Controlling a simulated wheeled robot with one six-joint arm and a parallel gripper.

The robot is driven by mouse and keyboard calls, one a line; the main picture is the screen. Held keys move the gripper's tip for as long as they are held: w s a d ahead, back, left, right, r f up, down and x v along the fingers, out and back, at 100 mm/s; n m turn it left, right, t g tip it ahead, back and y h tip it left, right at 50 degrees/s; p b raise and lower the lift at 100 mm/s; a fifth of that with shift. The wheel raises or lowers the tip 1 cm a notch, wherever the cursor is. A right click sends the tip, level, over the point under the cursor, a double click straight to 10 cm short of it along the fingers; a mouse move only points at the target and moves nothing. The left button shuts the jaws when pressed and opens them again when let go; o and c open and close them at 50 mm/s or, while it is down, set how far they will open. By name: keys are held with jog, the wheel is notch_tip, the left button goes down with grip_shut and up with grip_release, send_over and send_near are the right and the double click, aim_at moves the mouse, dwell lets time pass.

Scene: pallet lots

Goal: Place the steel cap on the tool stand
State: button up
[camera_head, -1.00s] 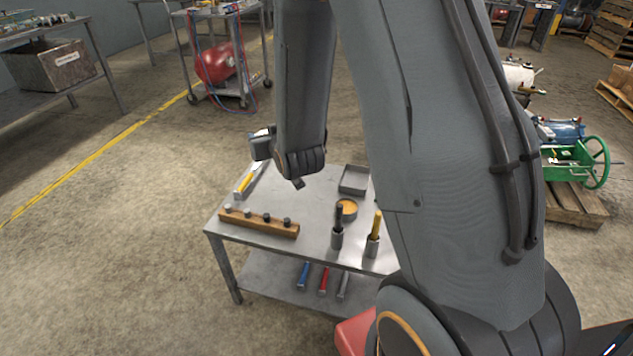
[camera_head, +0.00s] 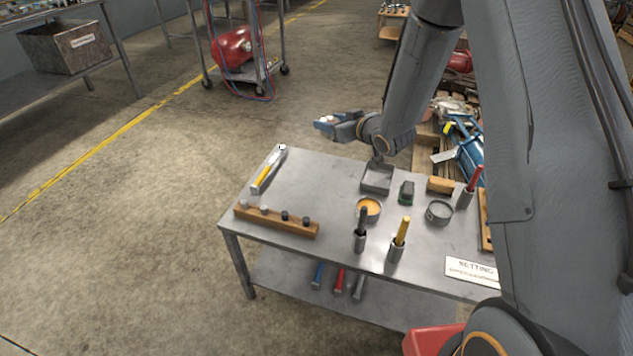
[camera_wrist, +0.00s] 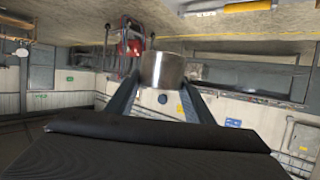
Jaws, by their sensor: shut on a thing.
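My gripper (camera_head: 338,126) is past the back edge of the steel table (camera_head: 322,188) in the head view. In the wrist view its blue fingers (camera_wrist: 162,98) are shut on a shiny steel cylinder (camera_wrist: 162,70), which looks like the steel cap. In the head view the cap is hard to make out. I cannot tell for sure which thing is the tool stand. A wooden strip with several grey and black pegs (camera_head: 276,222) lies at the table's front left. Grey upright holders carry a black-handled tool (camera_head: 361,230) and a yellow-handled tool (camera_head: 399,240).
The table also bears a yellow-and-grey tool (camera_head: 267,172), a grey tray (camera_head: 376,180), an orange-filled round dish (camera_head: 368,208), a grey dish (camera_head: 439,213) and a sign (camera_head: 472,270). Coloured-handled tools lie on the lower shelf (camera_head: 290,278). Floor left of the table is clear.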

jog(key=a+f+n+g+y, duration=0.1)
jog(key=f, duration=0.4)
jog(key=a+f+n+g+y, duration=0.2)
jog(key=f, duration=0.3)
jog(key=a+f+n+g+y, duration=0.1)
jog(key=a+f+n, duration=0.1)
jog(key=f, duration=0.3)
jog(key=shift+w+a+g+y+b, duration=0.2)
jog(key=shift+w+g+y+b, duration=0.1)
jog(key=shift+w+y+b, duration=0.1)
jog(key=shift+f, duration=2.05)
jog(key=shift+f, duration=0.1)
jog(key=o, duration=1.2)
jog(key=shift+o, duration=0.2)
